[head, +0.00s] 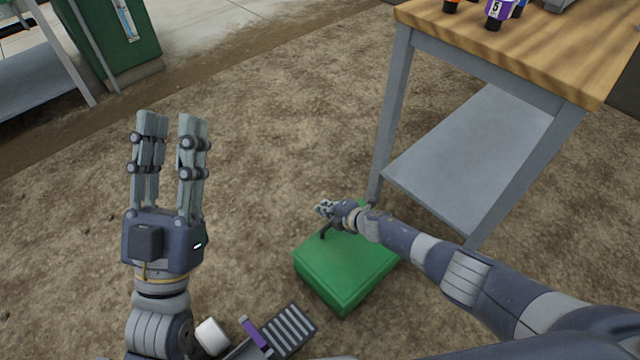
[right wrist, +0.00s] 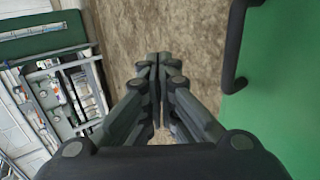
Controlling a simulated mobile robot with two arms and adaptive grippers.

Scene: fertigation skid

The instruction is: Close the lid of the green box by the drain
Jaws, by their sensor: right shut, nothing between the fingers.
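The green box (head: 345,268) sits on the dirt ground, low in the head view. Its lid looks flat on top, with no gap that I can make out. My right gripper (head: 324,208) is at the far edge of the box, shut and empty, beside a dark handle (head: 325,232). In the right wrist view my right gripper (right wrist: 156,60) has its fingers together over bare dirt. The green lid (right wrist: 285,95) and its black handle (right wrist: 235,50) are to the right of the fingers. My left gripper (head: 171,120) is raised, open and empty, left of the box.
A wood-topped bench (head: 545,45) with a grey lower shelf (head: 470,155) stands close behind and right of the box. Small bottles (head: 497,12) are on it. A green cabinet (head: 110,40) is at the upper left. Dirt between is clear.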

